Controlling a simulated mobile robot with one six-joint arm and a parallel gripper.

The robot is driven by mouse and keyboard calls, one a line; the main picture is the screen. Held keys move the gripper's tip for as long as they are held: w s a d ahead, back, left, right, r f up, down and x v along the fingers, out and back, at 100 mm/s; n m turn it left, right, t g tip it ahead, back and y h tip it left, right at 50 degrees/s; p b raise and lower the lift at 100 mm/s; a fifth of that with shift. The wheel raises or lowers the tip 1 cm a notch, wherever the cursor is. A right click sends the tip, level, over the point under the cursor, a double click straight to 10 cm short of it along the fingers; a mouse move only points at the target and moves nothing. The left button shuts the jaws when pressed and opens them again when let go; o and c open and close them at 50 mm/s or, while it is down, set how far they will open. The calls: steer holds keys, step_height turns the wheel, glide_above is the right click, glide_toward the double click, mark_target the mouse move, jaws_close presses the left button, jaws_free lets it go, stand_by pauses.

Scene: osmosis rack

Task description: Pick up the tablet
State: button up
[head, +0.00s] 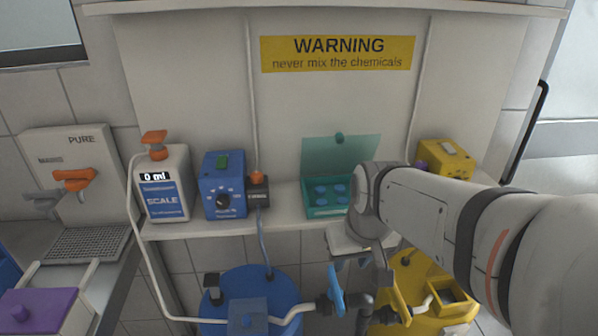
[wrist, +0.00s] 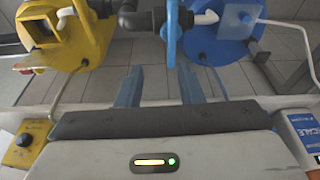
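Several blue tablets (head: 322,190) lie in an open teal box (head: 313,212) on the shelf, its lid raised at the back. My arm's wrist hides the box's right side. My gripper (head: 351,264) is in front of and below the box, above the floor tanks. In the wrist view, my gripper (wrist: 159,85) shows two blue fingers apart with nothing between them. The tablets and the box do not show in the wrist view.
Below are a blue tank (head: 250,285) and a yellow tank (head: 415,275) with pipes and valve handles. A purple container (head: 35,312) is at lower left.

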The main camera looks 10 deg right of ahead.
steer(key=w+r+n, duration=0.1)
steer(key=w, duration=1.2)
steer(key=n+t+y+p, duration=0.1)
steer(key=p, duration=0.1)
glide_toward(323, 203)
steer(key=f, duration=0.1)
steer(key=p+x, duration=0.1)
steer(key=x, duration=0.6)
steer(key=shift+w, duration=0.15)
steer(key=c, duration=0.6)
